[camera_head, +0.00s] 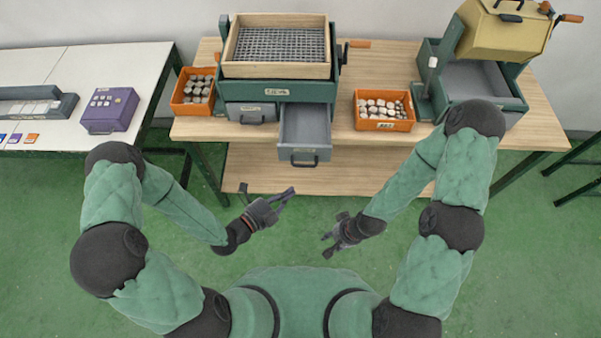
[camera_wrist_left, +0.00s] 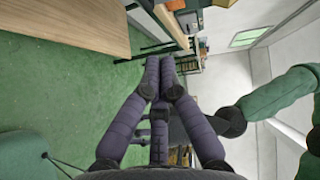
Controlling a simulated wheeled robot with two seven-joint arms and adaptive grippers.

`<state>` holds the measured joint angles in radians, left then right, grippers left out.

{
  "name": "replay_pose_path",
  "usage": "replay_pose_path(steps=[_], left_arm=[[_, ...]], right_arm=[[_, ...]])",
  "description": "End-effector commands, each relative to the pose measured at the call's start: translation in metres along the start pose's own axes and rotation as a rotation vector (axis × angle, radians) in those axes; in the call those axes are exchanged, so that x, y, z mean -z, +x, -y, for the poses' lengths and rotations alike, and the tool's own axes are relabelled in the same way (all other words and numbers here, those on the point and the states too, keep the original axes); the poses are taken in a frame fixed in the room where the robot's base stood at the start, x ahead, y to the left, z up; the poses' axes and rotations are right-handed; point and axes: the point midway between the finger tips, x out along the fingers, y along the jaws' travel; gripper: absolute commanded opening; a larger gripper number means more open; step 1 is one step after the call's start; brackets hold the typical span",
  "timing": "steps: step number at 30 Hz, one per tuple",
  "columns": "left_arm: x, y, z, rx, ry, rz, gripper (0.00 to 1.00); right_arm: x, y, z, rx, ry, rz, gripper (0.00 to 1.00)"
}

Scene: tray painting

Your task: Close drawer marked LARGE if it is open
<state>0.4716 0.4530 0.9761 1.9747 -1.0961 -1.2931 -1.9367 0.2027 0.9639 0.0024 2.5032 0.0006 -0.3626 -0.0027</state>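A green sorting machine (camera_head: 280,91) with a mesh screen on top stands on the wooden table. Its right grey drawer (camera_head: 306,128) is pulled out toward me, looks empty, and has a dark handle and a small label at its front. Its left drawer (camera_head: 252,112) is pushed in. The labels are too small to read, so I cannot tell which one says LARGE. My left gripper (camera_head: 287,195) is shut and empty, in front of and below the open drawer, apart from it. Its fingers meet in the left wrist view (camera_wrist_left: 160,62). My right gripper (camera_head: 327,245) is open and empty, lower and to the right.
Orange bins of stones stand left (camera_head: 194,91) and right (camera_head: 384,110) of the machine. A green and yellow machine (camera_head: 503,35) stands at the right. A purple box (camera_head: 110,110) sits on the white table (camera_head: 118,63). The space before the drawer is free.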

Motion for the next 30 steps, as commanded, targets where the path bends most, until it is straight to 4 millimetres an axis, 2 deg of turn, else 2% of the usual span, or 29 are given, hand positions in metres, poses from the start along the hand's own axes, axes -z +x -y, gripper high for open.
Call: replay_pose_path(steps=[12, 15, 21, 30], left_arm=[[0.001, 0.058, 0.0, 0.0, 0.003, -0.004, 0.0], [-0.01, 0.069, -0.001, 0.001, 0.003, 0.0, 0.0], [-0.024, 0.082, -0.001, 0.0, 0.001, 0.0, 0.0], [-0.029, 0.086, 0.0, -0.001, -0.001, 0.001, 0.0]], right_arm=[[0.0, 0.003, -0.001, 0.0, 0.0, 0.0, 0.4], [0.0, 0.005, -0.002, 0.0, 0.0, 0.0, 0.4], [0.0, 0.007, -0.003, 0.0, 0.0, 0.0, 0.4], [0.0, 0.007, -0.003, 0.0, 0.0, 0.0, 0.4]])
